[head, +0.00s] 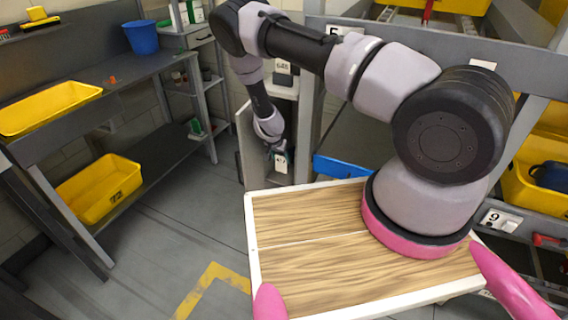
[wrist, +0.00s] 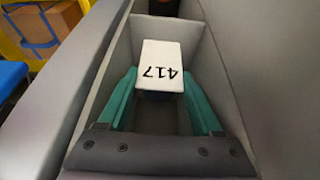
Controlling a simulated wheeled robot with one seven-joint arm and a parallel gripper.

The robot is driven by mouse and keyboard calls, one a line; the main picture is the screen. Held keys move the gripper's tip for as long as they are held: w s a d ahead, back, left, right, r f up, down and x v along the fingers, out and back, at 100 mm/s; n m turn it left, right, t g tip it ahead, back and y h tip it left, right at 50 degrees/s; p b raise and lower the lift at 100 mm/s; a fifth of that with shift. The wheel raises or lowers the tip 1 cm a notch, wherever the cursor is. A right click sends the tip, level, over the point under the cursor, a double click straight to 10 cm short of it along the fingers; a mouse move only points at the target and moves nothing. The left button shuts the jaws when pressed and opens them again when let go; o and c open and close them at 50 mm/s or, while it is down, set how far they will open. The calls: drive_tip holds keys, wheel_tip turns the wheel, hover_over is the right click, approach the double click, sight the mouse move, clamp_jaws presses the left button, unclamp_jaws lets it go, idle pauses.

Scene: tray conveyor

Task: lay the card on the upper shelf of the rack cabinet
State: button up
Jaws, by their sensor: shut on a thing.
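The card (wrist: 162,66) is a white piece printed 417, with a darker part below it between the teal fingers. My gripper (wrist: 161,98) is shut on it. In the head view my gripper (head: 275,147) is low in front of the rack cabinet (head: 284,88), with the card (head: 281,164) hanging below the fingers. In the wrist view grey walls (wrist: 115,60) surround the card and fingers. The cabinet's upper shelf is partly hidden by my arm; a white labelled item (head: 284,68) shows there. I cannot tell whether the card touches anything.
A blue bin (head: 340,166) lies right of the cabinet, near my wooden-topped base. A taped cardboard box (wrist: 42,22) shows in the wrist view. Floor at left is clear.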

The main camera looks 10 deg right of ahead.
drive_tip(key=shift+w+d+f, duration=0.35)
drive_tip(key=shift+w+f, duration=0.45)
drive_tip(key=shift+f, duration=0.35)
drive_tip(key=shift+w+d+f, duration=0.4)
drive_tip(key=shift+w+f, duration=0.35)
drive_tip(key=shift+f, duration=0.45)
drive_tip(key=shift+w+d+f, duration=0.35)
drive_tip(key=shift+w+f, duration=0.45)
drive_tip(key=shift+f, duration=0.35)
drive_tip(key=shift+f, duration=0.1)
drive_tip(key=o, duration=1.3)
drive_tip(key=v, duration=1.2)
